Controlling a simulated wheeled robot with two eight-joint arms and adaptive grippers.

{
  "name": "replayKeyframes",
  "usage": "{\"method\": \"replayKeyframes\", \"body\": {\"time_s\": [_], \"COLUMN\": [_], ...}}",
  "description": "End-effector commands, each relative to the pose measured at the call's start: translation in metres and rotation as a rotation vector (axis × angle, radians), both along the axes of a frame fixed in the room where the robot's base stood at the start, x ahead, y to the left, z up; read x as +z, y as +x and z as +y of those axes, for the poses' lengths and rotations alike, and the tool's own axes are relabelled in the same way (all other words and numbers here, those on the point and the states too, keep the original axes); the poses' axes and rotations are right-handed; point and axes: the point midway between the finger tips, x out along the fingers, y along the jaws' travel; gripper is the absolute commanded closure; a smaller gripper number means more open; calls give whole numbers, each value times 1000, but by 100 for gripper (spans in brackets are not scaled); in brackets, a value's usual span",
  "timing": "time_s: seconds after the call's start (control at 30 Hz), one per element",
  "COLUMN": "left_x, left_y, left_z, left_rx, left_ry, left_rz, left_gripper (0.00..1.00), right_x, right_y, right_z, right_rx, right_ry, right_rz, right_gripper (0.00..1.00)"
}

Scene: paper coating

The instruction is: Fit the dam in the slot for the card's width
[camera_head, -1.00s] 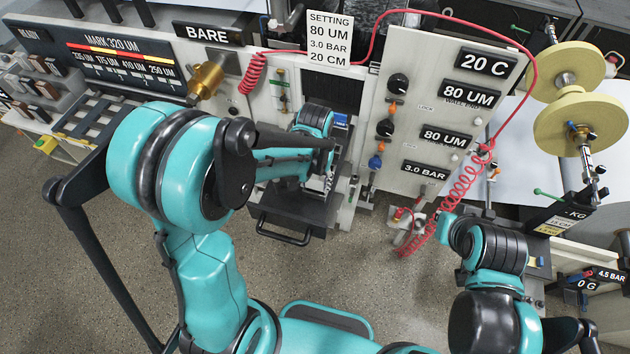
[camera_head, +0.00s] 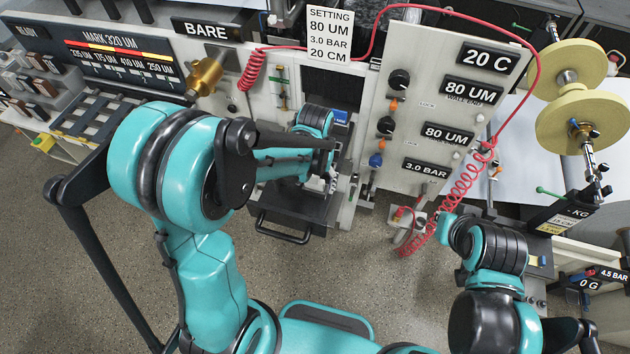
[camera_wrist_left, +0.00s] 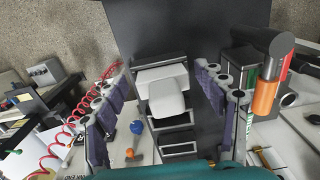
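The setting card (camera_head: 330,34) above the machine reads 80 UM, 3.0 BAR, 20 CM. My left gripper (camera_wrist_left: 165,100) reaches down over the machine's middle, and in the head view (camera_head: 330,182) my own wrist partly hides it. In the left wrist view its fingers are spread wide. A white block (camera_wrist_left: 168,98), which may be the dam, lies between the fingers with gaps on both sides. It sits at a row of black-framed slots (camera_wrist_left: 180,149); I cannot tell whether it is seated in one. My right arm is at the lower right, its gripper not distinguishable.
A black tray with a handle (camera_head: 284,232) juts from the machine's front. A coiled red hose (camera_head: 462,195) hangs right of the knob panel (camera_head: 428,95). A brass cylinder (camera_head: 206,77) sticks out at left. Yellow rolls (camera_head: 580,122) stand at right. The floor in front is clear.

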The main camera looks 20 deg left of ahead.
Motion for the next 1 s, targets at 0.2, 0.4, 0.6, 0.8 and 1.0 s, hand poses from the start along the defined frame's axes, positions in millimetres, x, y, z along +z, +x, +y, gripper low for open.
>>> {"method": "replayKeyframes", "body": {"time_s": [0.2, 0.4, 0.6, 0.8, 1.0], "left_x": [0, 15, 56, 96, 117], "left_y": [0, 0, 0, 0, 0], "left_z": [0, 0, 0, 0, 0], "left_rx": [0, 0, 0, 0, 0], "left_ry": [0, 0, 0, 0, 0], "left_rz": [0, 0, 0, 0, 0], "left_gripper": [29, 29, 29, 29, 29], "right_x": [0, 0, 0, 0, 0], "right_y": [0, 0, 0, 0, 0], "right_z": [0, 0, 0, 0, 0], "right_rx": [0, 0, 0, 0, 0], "right_ry": [0, 0, 0, 0, 0], "right_rz": [0, 0, 0, 0, 0], "right_gripper": [100, 100, 100, 100, 100]}}
